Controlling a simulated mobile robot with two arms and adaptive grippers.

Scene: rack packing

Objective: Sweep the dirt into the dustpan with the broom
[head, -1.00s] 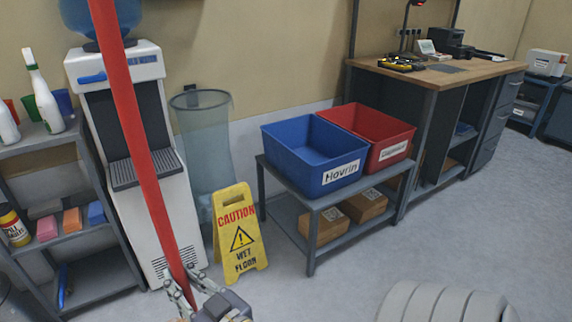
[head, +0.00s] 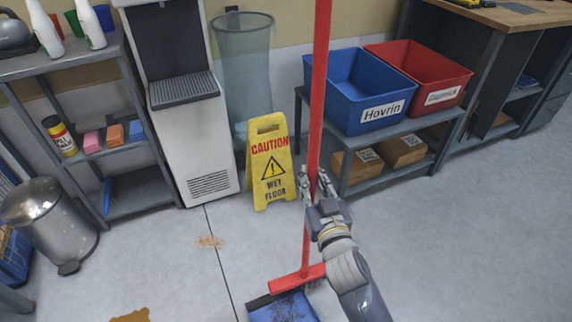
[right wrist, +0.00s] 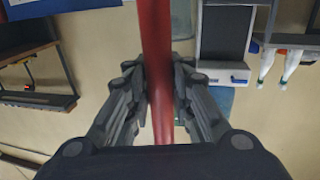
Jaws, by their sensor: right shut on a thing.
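The red broom (head: 319,90) stands nearly upright in the head view, its red head low in the picture. My right gripper (head: 315,190) is shut on its handle, which also runs between the fingers in the right wrist view (right wrist: 155,45). The blue dustpan (head: 265,314) lies on the floor at the bottom edge, partly cut off, right by the broom head. Dark specks or bristles show over the dustpan; I cannot tell which. A reddish-brown dirt patch (head: 210,242) lies on the floor left of the broom. A brown patch (head: 131,316) is cut off at the bottom. My left gripper is out of view.
A yellow wet-floor sign (head: 268,190) stands left of the broom handle. A low rack with a blue bin (head: 345,95) and a red bin (head: 440,75) stands behind. A pedal bin (head: 45,215) and shelf are left. Floor at right is clear.

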